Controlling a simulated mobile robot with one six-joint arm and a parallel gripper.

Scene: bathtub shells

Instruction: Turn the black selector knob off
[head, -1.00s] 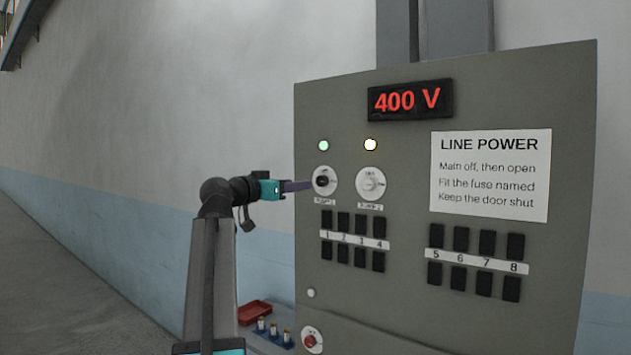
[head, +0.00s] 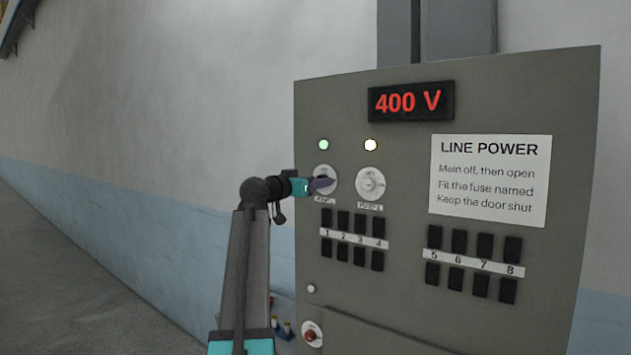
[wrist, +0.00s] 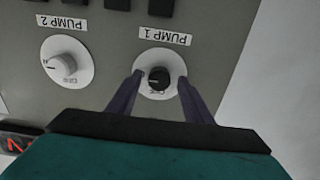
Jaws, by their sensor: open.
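The black selector knob (wrist: 158,79) sits on a white round dial (wrist: 172,60) under the PUMP 1 label in the wrist view, which shows the panel upside down. My gripper (wrist: 158,80) is open, with one dark finger on each side of the knob. I cannot tell whether the fingers touch it. In the head view my gripper (head: 330,183) is in front of the PUMP 1 dial (head: 325,172) and hides the knob. The green lamp (head: 324,145) above that dial is lit.
A white knob on the PUMP 2 dial (head: 370,184) is close to the right, under a lit whitish lamp (head: 371,145). Black fuse blocks (head: 343,222) are below. A red button (head: 312,333) is low on the grey cabinet (head: 400,310). The display (head: 410,101) reads 400 V.

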